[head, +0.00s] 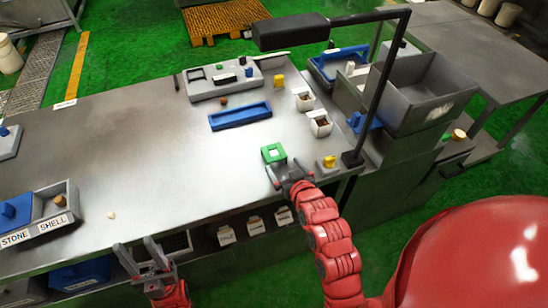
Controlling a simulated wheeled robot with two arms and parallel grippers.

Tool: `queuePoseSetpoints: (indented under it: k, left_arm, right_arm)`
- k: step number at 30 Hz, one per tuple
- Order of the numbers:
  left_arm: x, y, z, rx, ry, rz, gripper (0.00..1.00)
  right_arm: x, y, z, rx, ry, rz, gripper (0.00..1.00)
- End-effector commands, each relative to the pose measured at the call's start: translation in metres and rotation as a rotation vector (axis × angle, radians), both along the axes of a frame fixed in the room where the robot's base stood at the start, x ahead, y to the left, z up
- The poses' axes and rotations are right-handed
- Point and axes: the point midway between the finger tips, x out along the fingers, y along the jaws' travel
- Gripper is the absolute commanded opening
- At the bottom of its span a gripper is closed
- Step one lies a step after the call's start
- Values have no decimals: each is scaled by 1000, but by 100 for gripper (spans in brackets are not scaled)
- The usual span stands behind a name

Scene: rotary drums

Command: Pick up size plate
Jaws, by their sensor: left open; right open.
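A small green square plate (273,153) with a pale square middle lies on the metal table; it looks like the size plate. My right gripper (284,170) is open at the plate's near edge, its fingers pointing toward it. I cannot tell whether the fingers touch the plate. My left gripper (136,247) is open and empty, in front of the table's near edge at the lower left, far from the plate.
A blue tray (240,116) and a grey fixture (222,81) lie behind the plate. A yellow-topped block (328,162) and a black lamp post (352,158) stand to its right. Labelled bins (48,211) sit at left. The table's middle left is mostly clear.

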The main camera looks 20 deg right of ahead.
Motion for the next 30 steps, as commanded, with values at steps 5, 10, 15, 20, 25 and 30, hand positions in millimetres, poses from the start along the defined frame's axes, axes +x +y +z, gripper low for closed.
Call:
queuePoseSetpoints:
  k: [5, 10, 15, 20, 25, 30]
  left_arm:
    - [0, 0, 17, 0, 1, 0, 50]
    - [0, 0, 24, 0, 1, 0, 50]
    - [0, 0, 25, 0, 1, 0, 50]
    - [0, 0, 35, 0, 0, 0, 50]
    - [0, 0, 50, 0, 1, 0, 50]
    - [0, 0, 55, 0, 1, 0, 50]
  right_arm:
    - [27, 1, -6, -1, 2, 1, 100]
    - [43, 1, -14, -1, 1, 0, 100]
    - [50, 2, -18, -1, 1, 0, 100]
    - [59, 1, -20, -1, 3, 0, 100]
    - [77, 0, -25, -1, 1, 0, 100]
    - [91, 0, -35, -1, 3, 0, 100]
